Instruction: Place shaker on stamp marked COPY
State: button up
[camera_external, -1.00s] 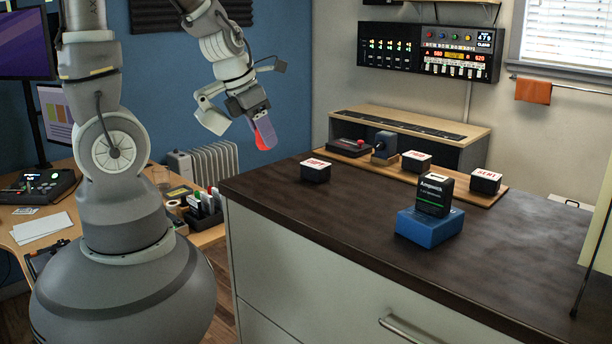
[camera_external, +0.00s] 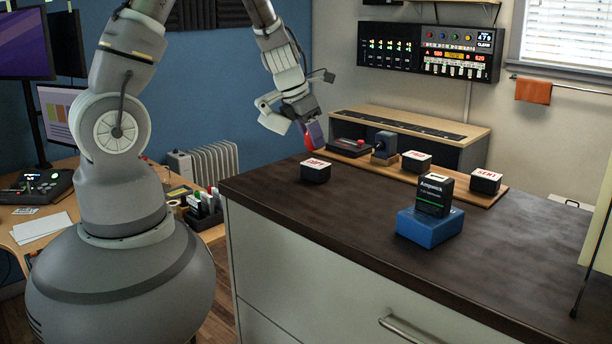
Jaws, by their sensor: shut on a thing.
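The stamp that appears marked COPY (camera_external: 315,173) is a black block with a white top and red letters. It sits upright near the left corner of the dark counter. My gripper (camera_external: 314,140) points down, just above and behind this stamp in the picture. It is shut on a small red thing, likely the shaker (camera_external: 309,139), beside a purplish-grey part. The shaker is partly hidden by the gripper and its full shape is unclear. A gap shows between it and the stamp's top.
A wooden tray (camera_external: 462,190) behind holds a red-buttoned box (camera_external: 350,147), a dark blue-grey device (camera_external: 384,145), a stamp marked SENT (camera_external: 486,182) and another stamp (camera_external: 416,162). A black Ampwick box (camera_external: 433,197) stands on a blue block (camera_external: 429,227). The counter's front left (camera_external: 300,215) is clear.

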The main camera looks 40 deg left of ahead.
jog(key=shift+w, duration=0.65)
jog(key=shift+f+b, duration=0.95)
jog(key=shift+f, duration=0.85)
jog(key=shift+f, duration=0.25)
jog(key=o, duration=1)
jog(key=shift+r, duration=0.1)
jog(key=shift+o, duration=0.2)
jog(key=shift+r, duration=0.1)
